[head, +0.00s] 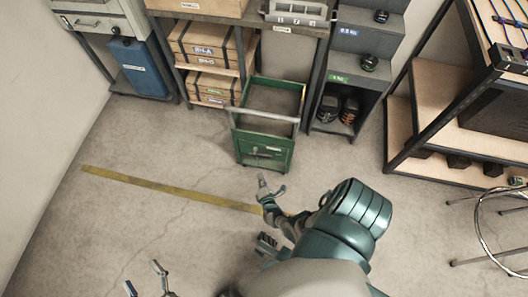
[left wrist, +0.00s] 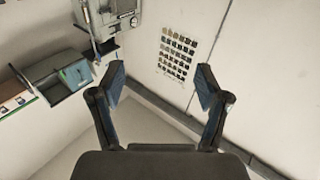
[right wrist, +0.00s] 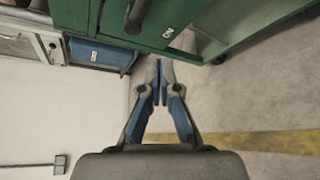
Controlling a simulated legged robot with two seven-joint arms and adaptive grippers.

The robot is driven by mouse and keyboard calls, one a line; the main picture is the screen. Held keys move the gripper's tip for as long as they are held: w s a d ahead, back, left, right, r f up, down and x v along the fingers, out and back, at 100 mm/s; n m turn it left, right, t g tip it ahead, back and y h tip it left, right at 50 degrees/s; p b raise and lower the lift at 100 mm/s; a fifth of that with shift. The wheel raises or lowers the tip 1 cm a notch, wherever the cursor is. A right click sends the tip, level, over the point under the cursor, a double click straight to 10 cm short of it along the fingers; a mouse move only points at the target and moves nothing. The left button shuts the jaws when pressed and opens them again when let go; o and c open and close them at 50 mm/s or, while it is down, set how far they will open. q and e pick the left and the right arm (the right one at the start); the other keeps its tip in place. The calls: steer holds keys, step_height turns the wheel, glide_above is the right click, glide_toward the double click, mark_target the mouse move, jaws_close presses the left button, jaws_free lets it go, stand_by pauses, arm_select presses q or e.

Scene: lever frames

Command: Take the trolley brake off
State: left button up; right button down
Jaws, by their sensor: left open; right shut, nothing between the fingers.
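My left gripper (head: 144,277) is open and empty at lower left, far from the trolley.
Wooden crates (head: 205,42) sit on shelves left of the trolley. A grey stepped rack (head: 368,35) stands right of it. A blue box (head: 138,66) is at upper left. A stool (head: 500,235) stands at right. Floor around the yellow line (head: 165,187) is clear.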

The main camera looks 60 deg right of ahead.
arm_select(q)
steer(key=shift+d+f+g, duration=0.2)
steer(key=shift+f+g, duration=0.8)
steer(key=shift+f, duration=0.2)
steer(key=shift+a, duration=0.1)
